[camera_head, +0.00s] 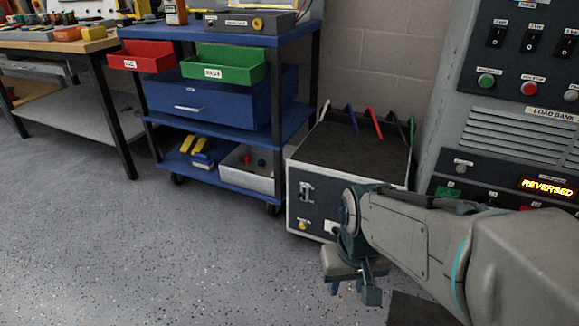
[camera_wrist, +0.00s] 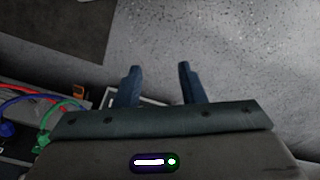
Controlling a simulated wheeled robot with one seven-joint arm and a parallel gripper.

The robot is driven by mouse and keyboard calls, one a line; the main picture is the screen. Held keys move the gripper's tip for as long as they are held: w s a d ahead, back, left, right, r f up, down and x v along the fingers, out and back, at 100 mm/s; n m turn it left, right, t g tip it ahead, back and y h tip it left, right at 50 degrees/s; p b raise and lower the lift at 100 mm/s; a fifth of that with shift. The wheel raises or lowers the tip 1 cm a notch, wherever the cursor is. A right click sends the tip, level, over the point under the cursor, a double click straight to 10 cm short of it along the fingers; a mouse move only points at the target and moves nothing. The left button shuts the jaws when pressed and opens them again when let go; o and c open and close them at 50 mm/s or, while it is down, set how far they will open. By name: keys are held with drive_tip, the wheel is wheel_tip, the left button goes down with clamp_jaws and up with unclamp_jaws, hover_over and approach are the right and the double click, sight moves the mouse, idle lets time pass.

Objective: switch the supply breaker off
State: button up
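No breaker's label can be read as the supply breaker. A dark box with pale edges (camera_head: 345,150) stands on the floor, with coloured leads at its back. Its front bears a small switch-like fitting (camera_head: 307,192) and a yellow knob (camera_head: 303,226); I cannot tell the fitting's position. The grey load bank (camera_head: 465,110) at the right has black toggle switches (camera_head: 533,40). My gripper (camera_head: 347,289) hangs fingers-down before the box's front, apart from it. In the wrist view its two blue fingers (camera_wrist: 158,70) are spread with nothing between them.
The load bank's display (camera_head: 547,187) reads "REVERSED"; green (camera_head: 486,81) and red (camera_head: 529,88) buttons sit above. A blue cart (camera_head: 225,178) with red (camera_head: 142,57) and green (camera_head: 225,66) bins stands left of the box. A workbench (camera_head: 60,47) is far left. The floor (camera_head: 150,250) at front left is clear.

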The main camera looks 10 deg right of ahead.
drive_tip(key=shift+r, duration=0.2)
drive_tip(key=c, duration=0.5)
drive_tip(key=r+p, duration=0.5)
drive_tip(key=shift+a+r, duration=0.2)
clamp_jaws()
drive_tip(key=shift+f, duration=0.15)
drive_tip(key=shift+s, duration=0.1)
